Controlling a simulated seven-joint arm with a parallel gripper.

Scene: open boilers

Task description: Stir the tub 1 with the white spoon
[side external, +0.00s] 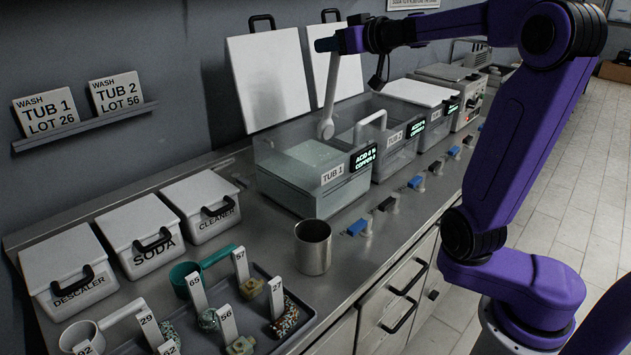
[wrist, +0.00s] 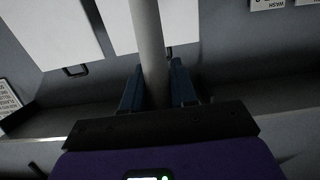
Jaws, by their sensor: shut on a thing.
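My gripper (side external: 328,44) is shut on the handle of the white spoon (side external: 330,95), which hangs nearly upright with its head down. In the wrist view the pale handle (wrist: 148,45) stands between the two blue fingers (wrist: 156,88).
White lids (side external: 268,80) stand open behind the tubs. A white curved handle (side external: 370,121) shows at tub 2. A metal cup (side external: 313,247) stands in front of tub 1. Lidded containers (side external: 143,235) and a tray (side external: 310,309) with tagged pieces are at left.

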